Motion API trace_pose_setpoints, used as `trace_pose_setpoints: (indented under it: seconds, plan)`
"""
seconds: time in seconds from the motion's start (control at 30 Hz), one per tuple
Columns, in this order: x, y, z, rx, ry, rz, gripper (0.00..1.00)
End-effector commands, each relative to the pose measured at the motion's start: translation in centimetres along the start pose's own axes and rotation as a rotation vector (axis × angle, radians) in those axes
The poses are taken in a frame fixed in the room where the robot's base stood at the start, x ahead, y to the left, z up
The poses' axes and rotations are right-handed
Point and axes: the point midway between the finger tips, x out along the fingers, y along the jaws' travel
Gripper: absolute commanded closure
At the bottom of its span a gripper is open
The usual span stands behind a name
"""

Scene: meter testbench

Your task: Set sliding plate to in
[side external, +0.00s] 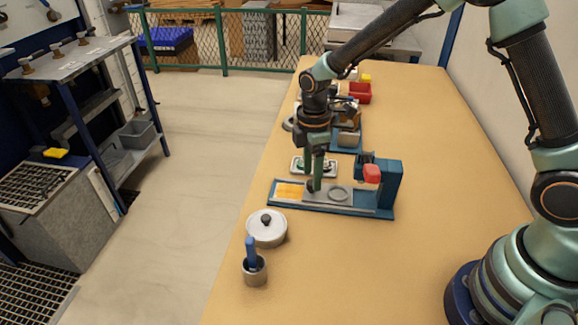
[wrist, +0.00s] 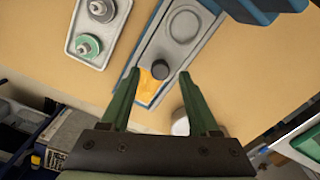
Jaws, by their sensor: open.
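The sliding plate (side external: 351,199) is a grey slab with a round ring recess, lying in a track on a blue base (side external: 385,213). It also shows in the wrist view (wrist: 205,42). A dark round knob (wrist: 160,69) stands at the plate's end beside an orange area (wrist: 148,88). My gripper (side external: 315,184) points down over the knob end. In the wrist view its green fingers are apart, with the knob between or just beyond the fingertips. I cannot tell whether they touch it.
A small tray with round pieces (wrist: 75,47) lies close behind the base. A lidded pot (side external: 266,229) and a cup with a blue handle (side external: 254,268) stand toward the table's front. A red bin (side external: 360,92) is at the back. The table's right side is clear.

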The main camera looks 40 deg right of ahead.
Motion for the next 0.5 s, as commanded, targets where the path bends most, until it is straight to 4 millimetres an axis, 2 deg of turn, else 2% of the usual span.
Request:
trace_pose_setpoints:
  seconds: [0.2, 0.5]
  plan:
    - [1.9, 0.0, -0.1, -0.001, 0.000, 0.000, 0.38]
    - [2.1, 0.0, -0.1, -0.001, 0.000, 0.001, 0.38]
